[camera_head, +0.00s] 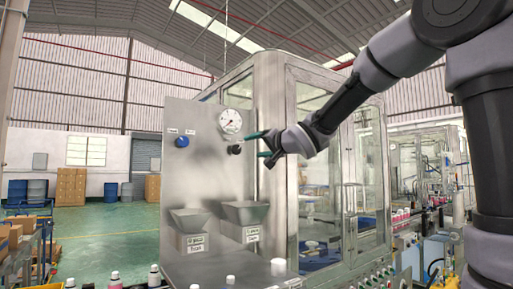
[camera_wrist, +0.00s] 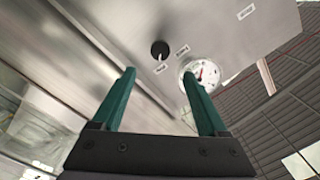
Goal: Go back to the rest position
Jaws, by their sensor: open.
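My gripper (camera_head: 254,146) is in front of the steel control panel (camera_head: 192,110), at about the height of its dials. Its two green fingers are spread apart with nothing between them, and they point left towards a black knob (camera_head: 234,149). In the wrist view my gripper (camera_wrist: 159,74) is also open and empty. The black knob (camera_wrist: 160,49) shows beyond the gap between the fingertips, and it looks apart from them. A round pressure gauge (camera_wrist: 203,76) is partly hidden behind the right finger; it also shows in the head view (camera_head: 230,121).
A blue knob (camera_head: 182,142) sits on the panel's left. Two hoppers, left (camera_head: 188,220) and right (camera_head: 245,212), stick out below. A white cap (camera_head: 278,267) and small bottles (camera_head: 154,275) stand at the bottom. A glazed machine cabinet (camera_head: 312,210) stands behind my arm. Open floor lies left.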

